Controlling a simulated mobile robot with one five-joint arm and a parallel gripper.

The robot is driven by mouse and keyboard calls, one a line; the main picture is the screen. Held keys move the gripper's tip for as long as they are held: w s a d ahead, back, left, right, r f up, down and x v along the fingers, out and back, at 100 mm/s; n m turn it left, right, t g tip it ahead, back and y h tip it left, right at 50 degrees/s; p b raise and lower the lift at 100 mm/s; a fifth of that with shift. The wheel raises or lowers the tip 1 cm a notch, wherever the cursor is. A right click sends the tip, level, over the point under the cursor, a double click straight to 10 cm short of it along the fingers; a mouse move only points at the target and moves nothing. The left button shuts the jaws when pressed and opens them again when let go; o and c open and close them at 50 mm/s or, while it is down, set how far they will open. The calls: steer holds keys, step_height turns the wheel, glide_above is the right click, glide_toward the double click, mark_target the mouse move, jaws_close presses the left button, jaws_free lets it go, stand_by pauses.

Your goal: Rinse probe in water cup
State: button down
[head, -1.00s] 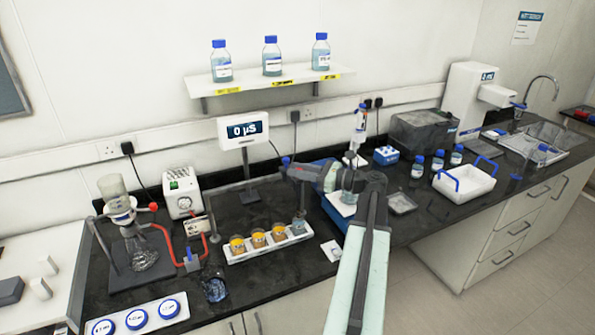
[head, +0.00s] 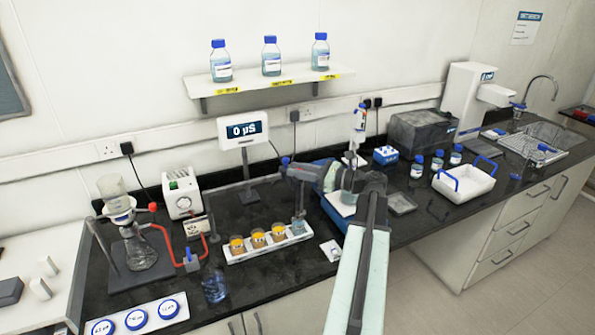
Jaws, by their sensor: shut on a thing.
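My gripper (head: 294,174) is at the left end of my arm, above the right end of the white sample rack (head: 266,245). It is shut on the slim grey probe (head: 300,203), which hangs about upright below it. The probe's lower end is at the clear, bluish water cup (head: 299,227), the rightmost cup in the rack. Whether the tip is inside the liquid is too small to tell. The meter (head: 243,131) behind reads 0 µS.
A blue-tinted beaker (head: 214,288) stands at the front edge, left of the rack. A filter flask (head: 139,253) with red tubing is farther left. A blue-and-white device with a bottle (head: 347,198) stands close behind my arm.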

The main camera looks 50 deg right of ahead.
stand_by(0.3)
step_height(320, 180, down, 3)
steer(key=b, duration=0.3)
steer(key=shift+f, duration=0.15)
steer(key=shift+r, duration=0.2)
steer(key=c, duration=1.2)
jaws_free()
steer(key=shift+c, duration=0.2)
steer(key=shift+s, duration=0.1)
steer(key=v, duration=0.7)
steer(key=shift+s+d, duration=0.2)
steer(key=shift+s, duration=0.15)
